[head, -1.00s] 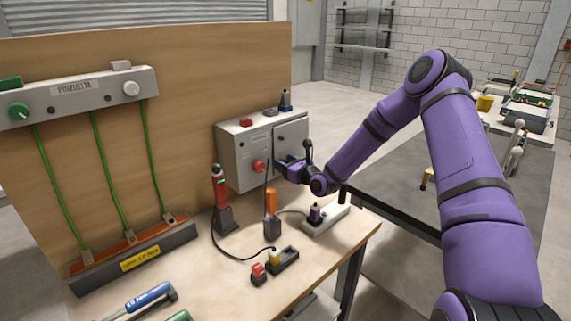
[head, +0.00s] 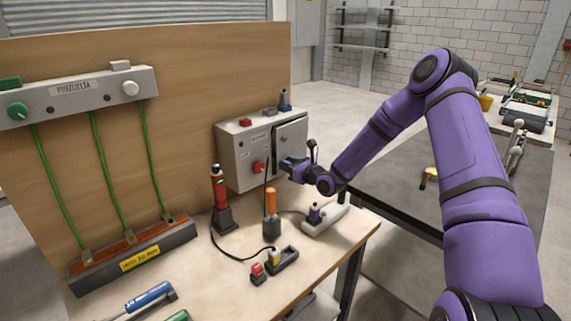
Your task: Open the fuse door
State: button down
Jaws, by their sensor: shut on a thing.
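The grey fuse box (head: 234,152) is mounted on the wooden back board above the bench. Its fuse door (head: 291,133) is the grey panel on the right half of the front. The door looks slightly ajar, with a dark line along its left edge. My gripper (head: 285,163) is at the lower part of this door, shut on what seems to be its handle. The fingertips and the handle are too small to make out clearly, and the gripper hides the lower part of the door.
A red knob (head: 258,166) is on the box left of the door. Below stand a red tool (head: 219,190) in a holder, an orange-handled screwdriver (head: 271,201) and a white power strip (head: 325,219). A black cable lies on the bench.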

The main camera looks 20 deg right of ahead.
jog(key=s+d+n+g+y, duration=0.4)
jog(key=d+n+g+y, duration=0.2)
jog(key=d+g+y, duration=0.1)
jog(key=shift+s+d+n+g, duration=0.2)
jog(key=shift+s+n+g, duration=0.1)
jog(key=shift+n, duration=0.1)
dwell(0.4)
jog(key=c, duration=0.9)
grip_release()
